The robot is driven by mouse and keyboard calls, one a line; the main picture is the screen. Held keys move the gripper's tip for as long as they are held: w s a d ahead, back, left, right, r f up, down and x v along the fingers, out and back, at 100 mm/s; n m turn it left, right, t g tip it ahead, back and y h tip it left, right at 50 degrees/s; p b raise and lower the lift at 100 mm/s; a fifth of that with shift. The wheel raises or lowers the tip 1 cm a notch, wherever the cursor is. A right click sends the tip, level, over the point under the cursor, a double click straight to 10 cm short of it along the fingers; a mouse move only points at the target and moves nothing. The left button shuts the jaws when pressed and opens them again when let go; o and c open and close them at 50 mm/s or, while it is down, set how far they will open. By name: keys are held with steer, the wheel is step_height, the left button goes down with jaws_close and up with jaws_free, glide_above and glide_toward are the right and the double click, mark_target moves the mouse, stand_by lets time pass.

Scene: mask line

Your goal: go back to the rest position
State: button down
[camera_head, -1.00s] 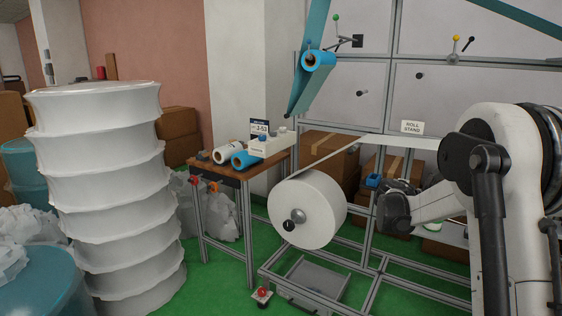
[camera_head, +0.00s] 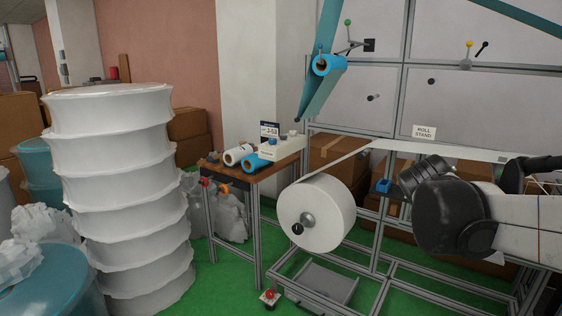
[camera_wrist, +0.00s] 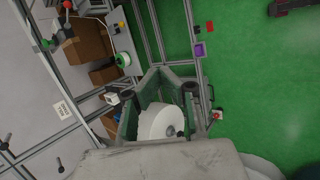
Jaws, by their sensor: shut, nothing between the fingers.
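My gripper (camera_wrist: 166,73) shows in the wrist view with its fingers closed together and nothing held between them. In the head view, my arm comes in from the right edge, and its dark wrist end is in front of the roll stand's right part. The fingers cannot be made out clearly there. In the head view, the large white roll (camera_head: 327,210) hangs on the stand to the left of my arm, apart from it. In the wrist view the white roll (camera_wrist: 158,124) shows beyond the gripper's frame.
The metal roll stand frame (camera_head: 379,262) lies close below and behind my arm. A wooden table (camera_head: 245,177) with small blue and white rolls stands left of it. A tall stack of white rolls (camera_head: 115,190) is further left. Green floor (camera_wrist: 260,90) is open in the wrist view.

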steer(key=s+a+f+m+t+y+p, duration=0.1)
steer(key=s+a+f+m+y, duration=0.3)
steer(key=s+a+m, duration=0.5)
steer(key=shift+s+a+t+y, duration=0.9)
steer(key=shift+s+a+y, duration=0.5)
steer(key=shift+s+a, duration=2.2)
